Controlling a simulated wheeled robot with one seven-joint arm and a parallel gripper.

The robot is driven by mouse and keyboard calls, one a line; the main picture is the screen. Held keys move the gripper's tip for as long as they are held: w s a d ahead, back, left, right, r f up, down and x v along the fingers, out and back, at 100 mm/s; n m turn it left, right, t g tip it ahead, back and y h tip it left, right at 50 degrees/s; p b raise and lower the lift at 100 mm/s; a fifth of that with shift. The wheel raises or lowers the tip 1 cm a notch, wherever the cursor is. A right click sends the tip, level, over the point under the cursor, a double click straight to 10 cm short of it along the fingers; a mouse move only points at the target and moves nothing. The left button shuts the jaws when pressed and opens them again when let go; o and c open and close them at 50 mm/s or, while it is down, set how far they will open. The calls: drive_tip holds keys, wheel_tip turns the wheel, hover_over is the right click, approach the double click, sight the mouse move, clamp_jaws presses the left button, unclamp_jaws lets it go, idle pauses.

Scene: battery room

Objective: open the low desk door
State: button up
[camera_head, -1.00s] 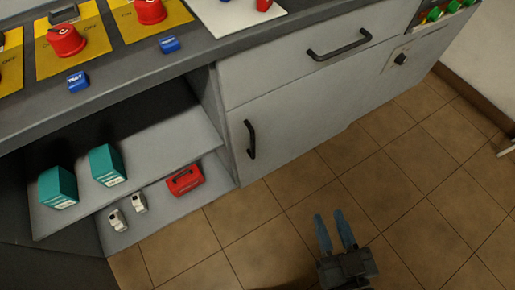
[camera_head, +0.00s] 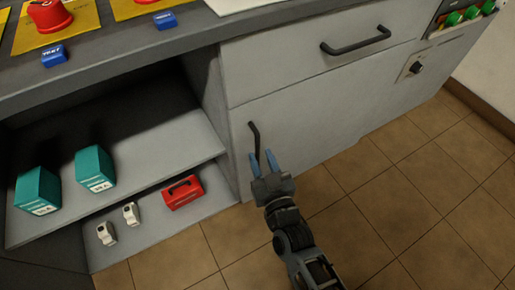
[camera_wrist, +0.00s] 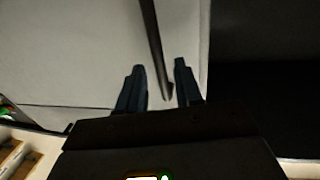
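The low desk door (camera_head: 300,125) is a grey panel under a drawer and looks shut. Its black vertical bar handle (camera_head: 254,138) is near the door's left edge. My gripper (camera_head: 263,162) is at the lower part of the handle, its two blue fingers open. In the wrist view the handle (camera_wrist: 151,40) comes down between the two fingertips (camera_wrist: 160,75), with a gap on each side. I cannot tell whether either finger touches it.
A drawer with a black handle (camera_head: 355,40) is above the door. Open shelves at left hold teal boxes (camera_head: 95,170), a red case (camera_head: 183,192) and small white items (camera_head: 131,213). The tiled floor (camera_head: 400,200) at right is clear.

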sight(258, 150)
drive_tip(key=shift+x, duration=2)
drive_tip(key=shift+c, duration=0.3)
clamp_jaws()
